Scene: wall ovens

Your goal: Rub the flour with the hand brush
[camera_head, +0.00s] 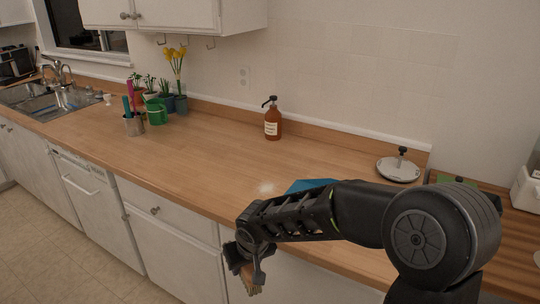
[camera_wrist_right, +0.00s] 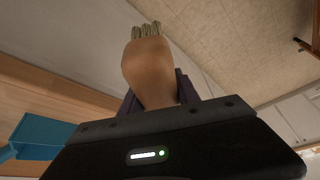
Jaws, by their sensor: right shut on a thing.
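A small pale patch of flour (camera_head: 266,188) lies on the wooden counter near its front edge. My right gripper (camera_head: 250,277) is low in front of the counter edge, beside the cabinet fronts. It is shut on the hand brush (camera_wrist_right: 148,72), whose rounded wooden body and pale bristles show in the right wrist view. In the head view only a small tan part of the brush (camera_head: 248,283) shows below the gripper. The brush is apart from the flour. My left gripper is in neither view.
A blue dustpan-like object (camera_head: 308,185) lies on the counter, partly behind my right arm; it also shows in the right wrist view (camera_wrist_right: 40,136). A brown pump bottle (camera_head: 272,122) stands at the back. Potted plants and a utensil cup (camera_head: 134,125) are farther left. The middle counter is clear.

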